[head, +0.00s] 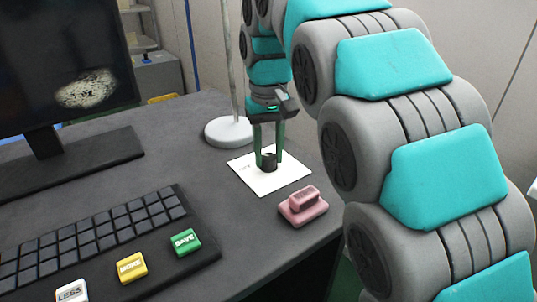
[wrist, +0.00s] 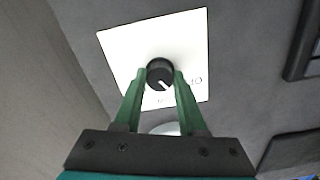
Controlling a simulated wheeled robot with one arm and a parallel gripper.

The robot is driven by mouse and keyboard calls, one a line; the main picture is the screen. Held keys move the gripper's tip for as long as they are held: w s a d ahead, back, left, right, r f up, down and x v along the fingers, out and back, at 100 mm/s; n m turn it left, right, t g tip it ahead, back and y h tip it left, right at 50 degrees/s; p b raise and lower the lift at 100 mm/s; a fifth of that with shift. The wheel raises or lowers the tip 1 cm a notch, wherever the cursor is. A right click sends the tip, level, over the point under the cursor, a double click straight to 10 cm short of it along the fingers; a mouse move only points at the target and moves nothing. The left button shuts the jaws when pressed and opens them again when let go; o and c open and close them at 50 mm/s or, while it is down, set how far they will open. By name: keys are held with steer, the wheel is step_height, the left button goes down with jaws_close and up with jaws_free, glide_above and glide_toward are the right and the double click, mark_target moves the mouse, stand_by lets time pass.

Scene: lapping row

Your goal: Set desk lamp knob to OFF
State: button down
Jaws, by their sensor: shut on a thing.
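The round black lamp knob (head: 268,162) stands on a white plate (head: 262,184) on the desk. My gripper (head: 269,156) reaches down from above, with its green fingers on either side of the knob and shut on it. In the wrist view the knob (wrist: 159,70) sits between the fingertips (wrist: 160,76). Its white pointer line points down and slightly right, roughly towards a lower label that looks like an upside-down ON. A label at the right of the plate (wrist: 190,30), partly hidden by a finger, seems to be an upside-down OFF.
The lamp's round base (head: 226,133) and pole (head: 228,60) stand just behind the plate. A pink stamp-like block (head: 303,207) lies near the desk edge. A keyboard (head: 95,235) with yellow (head: 131,267) and green SAVE (head: 185,242) keys and a monitor (head: 65,60) are left.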

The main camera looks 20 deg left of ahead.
steer(key=n+b, duration=0.1)
steer(key=n, duration=0.4)
steer(key=shift+w, duration=0.1)
steer(key=shift+r+n, duration=0.1)
steer(key=shift+n, duration=0.3)
steer(key=shift+c, duration=2.3)
jaws_free()
